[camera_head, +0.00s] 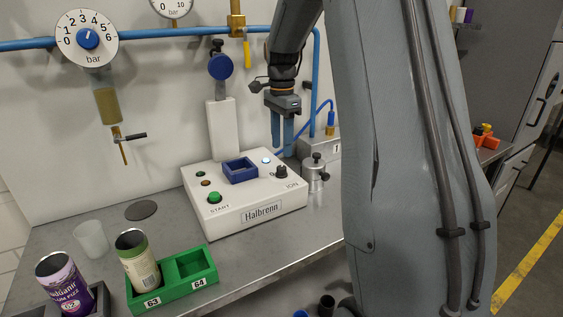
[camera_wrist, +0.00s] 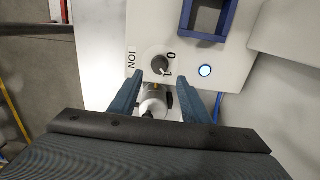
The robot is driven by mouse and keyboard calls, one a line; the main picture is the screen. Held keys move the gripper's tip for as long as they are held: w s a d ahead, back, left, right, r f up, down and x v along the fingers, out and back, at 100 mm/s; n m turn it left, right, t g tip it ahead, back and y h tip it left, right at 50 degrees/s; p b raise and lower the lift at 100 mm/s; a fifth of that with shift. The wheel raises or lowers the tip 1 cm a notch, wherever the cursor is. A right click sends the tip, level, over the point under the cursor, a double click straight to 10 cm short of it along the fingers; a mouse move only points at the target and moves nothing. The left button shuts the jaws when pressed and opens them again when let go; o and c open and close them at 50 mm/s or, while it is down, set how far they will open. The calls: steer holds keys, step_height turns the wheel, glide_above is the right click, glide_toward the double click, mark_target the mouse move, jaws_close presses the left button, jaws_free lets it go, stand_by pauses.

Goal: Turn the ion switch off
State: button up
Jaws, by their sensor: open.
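The ion switch (camera_head: 281,172) is a small dark rotary knob on the right of the white Halbrenn box (camera_head: 228,217), above the ION label. In the wrist view the knob (camera_wrist: 158,64) shows beside the marks 0 and 1; its pointer seems turned toward the 1, though it is small. A round lamp (camera_wrist: 205,70) near it glows blue-white; it also shows in the head view (camera_head: 266,161). My gripper (camera_head: 281,148) is open and empty, pointing down above the back right of the box. In the wrist view its fingertips (camera_wrist: 160,80) are apart, just short of the knob.
A silver fitting with a black knob (camera_head: 314,175) stands right beside the box, and shows between my fingers in the wrist view (camera_wrist: 153,104). A blue square holder (camera_head: 240,170) sits on the box. A green tray (camera_head: 203,281) with a can (camera_head: 138,262) is at the front left.

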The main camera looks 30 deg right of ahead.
mark_target(281, 167)
step_height(281, 167, down, 7)
steer(key=shift+r+p, duration=0.1)
steer(key=shift+p, duration=0.8)
steer(key=shift+c, duration=0.4)
steer(key=c, duration=1)
